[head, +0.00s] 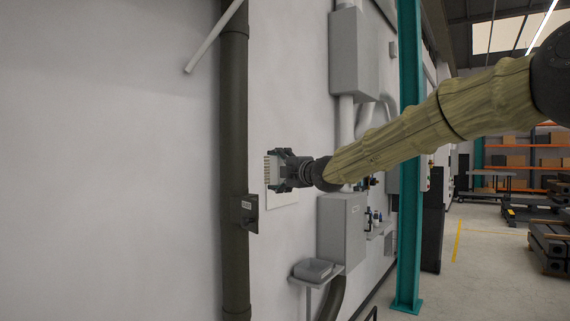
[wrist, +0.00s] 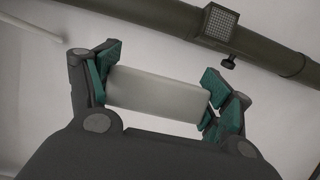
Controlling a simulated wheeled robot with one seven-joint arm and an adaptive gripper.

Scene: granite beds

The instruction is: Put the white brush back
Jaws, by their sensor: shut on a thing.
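My gripper (head: 276,170) is at the wall, with its fingers shut on the white brush (head: 270,171). In the wrist view, the brush (wrist: 157,94) is a pale block lying across between the green finger pads of my gripper (wrist: 160,88). In the head view, bristle-like ridges show along the brush's left side. A flat white panel (head: 282,200) shows on the wall just below and behind my gripper. I cannot tell whether the brush touches the wall or the panel.
A dark vertical pipe (head: 235,120) runs left of my gripper, with a small dark box (head: 245,213) on it. A grey cabinet (head: 341,240) and a small shelf holding a tray (head: 314,270) are below right. A teal column (head: 409,250) stands further right.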

